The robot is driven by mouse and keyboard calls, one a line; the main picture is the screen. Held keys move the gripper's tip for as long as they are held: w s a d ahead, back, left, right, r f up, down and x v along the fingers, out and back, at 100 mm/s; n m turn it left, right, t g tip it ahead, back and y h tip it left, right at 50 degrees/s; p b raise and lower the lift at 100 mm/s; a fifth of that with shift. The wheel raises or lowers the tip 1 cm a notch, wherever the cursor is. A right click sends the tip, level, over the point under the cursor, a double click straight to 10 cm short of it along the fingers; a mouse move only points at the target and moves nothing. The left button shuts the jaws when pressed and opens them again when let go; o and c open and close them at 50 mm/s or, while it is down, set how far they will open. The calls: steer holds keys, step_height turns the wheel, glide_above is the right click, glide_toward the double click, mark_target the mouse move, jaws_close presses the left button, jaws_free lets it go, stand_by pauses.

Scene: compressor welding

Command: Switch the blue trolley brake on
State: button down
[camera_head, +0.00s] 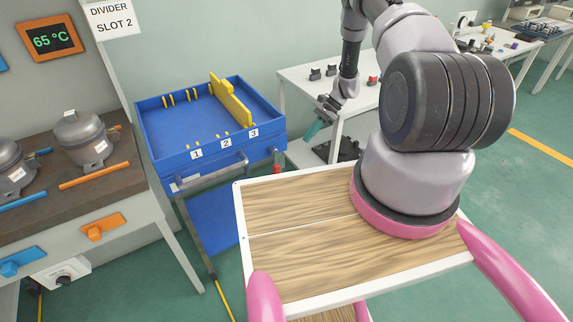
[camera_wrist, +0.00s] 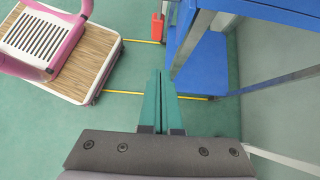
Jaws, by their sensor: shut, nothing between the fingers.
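The blue trolley (camera_head: 180,172) stands left of centre in the head view, with a blue tray top and a metal push handle (camera_head: 212,172). A small red part (camera_head: 277,170), which looks like the brake, is at the trolley's right side near the front corner. In the wrist view a red part (camera_wrist: 157,27) shows at the top, beside the blue trolley (camera_wrist: 205,60). My gripper (camera_head: 312,131) has teal fingers and is to the right of the trolley, above and right of the red part, apart from it. In the wrist view its fingers (camera_wrist: 160,76) are together and empty.
A yellow divider (camera_head: 230,100) stands in the trolley's tray, behind number labels 1 to 3. A white table (camera_head: 300,85) with small parts is behind my arm. A workbench (camera_head: 100,183) with compressors is at the left. My wooden-topped base is in front of the trolley.

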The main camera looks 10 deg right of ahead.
mark_target(275, 163)
steer(key=shift+s+f, duration=0.3)
steer(key=shift+f, duration=0.45)
steer(key=a+r+x, duration=0.2)
steer(key=x, duration=1)
steer(key=shift+s+a+f, duration=0.2)
steer(key=shift+s+a, duration=0.1)
steer(key=shift+s, duration=0.1)
